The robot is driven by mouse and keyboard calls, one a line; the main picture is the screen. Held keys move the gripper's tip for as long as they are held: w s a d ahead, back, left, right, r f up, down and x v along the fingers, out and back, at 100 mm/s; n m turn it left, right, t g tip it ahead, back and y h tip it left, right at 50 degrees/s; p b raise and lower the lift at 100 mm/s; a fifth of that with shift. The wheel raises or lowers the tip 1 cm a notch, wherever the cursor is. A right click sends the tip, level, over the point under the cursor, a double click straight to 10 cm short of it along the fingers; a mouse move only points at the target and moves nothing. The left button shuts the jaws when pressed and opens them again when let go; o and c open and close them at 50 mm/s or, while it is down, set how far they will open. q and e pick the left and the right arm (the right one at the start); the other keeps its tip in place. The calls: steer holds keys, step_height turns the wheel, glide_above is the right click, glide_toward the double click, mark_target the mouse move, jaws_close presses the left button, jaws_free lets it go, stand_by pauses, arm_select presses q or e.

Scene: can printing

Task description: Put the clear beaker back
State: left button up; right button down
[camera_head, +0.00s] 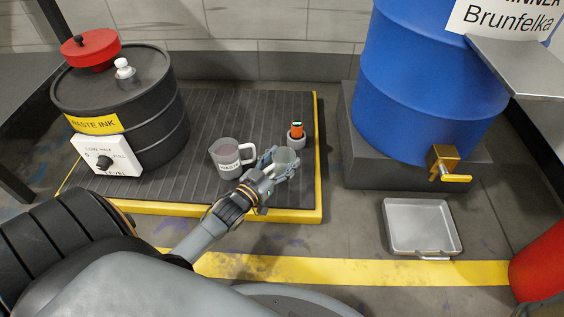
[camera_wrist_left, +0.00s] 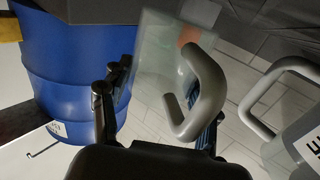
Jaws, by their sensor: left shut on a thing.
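The clear beaker (camera_head: 286,160) is a small see-through cup with a grey handle. It is held over the black ribbed pallet, near its front right part. My left gripper (camera_head: 270,168) is shut on it. In the left wrist view the beaker (camera_wrist_left: 160,60) stands between the fingers, with its handle (camera_wrist_left: 212,90) towards the camera. Whether its base touches the pallet cannot be told. My right gripper is not in view.
A labelled waste mug (camera_head: 226,160) stands just left of the beaker. A small orange-topped item in a grey cup (camera_head: 296,138) stands behind it. A black waste ink drum (camera_head: 120,110) is at left, a blue drum (camera_head: 415,90) at right. A metal tray (camera_head: 421,230) lies on the floor.

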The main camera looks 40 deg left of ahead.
arm_select(q)
steer(key=shift+s+f, duration=0.1)
steer(key=shift+f, duration=0.4)
steer(key=o, duration=1.2)
steer(key=shift+f, duration=0.1)
steer(key=shift+d+r, duration=0.1)
steer(key=shift+r, duration=0.45)
steer(key=s+p, duration=0.2)
steer(key=s, duration=0.1)
steer(key=s+p, duration=0.2)
steer(key=s, duration=0.2)
steer(key=s+p, duration=0.2)
steer(key=s, duration=0.2)
steer(key=shift+a+r, duration=0.25)
steer(key=shift+a, duration=0.1)
steer(key=shift+s+f, duration=0.1)
steer(key=shift+s, duration=0.35)
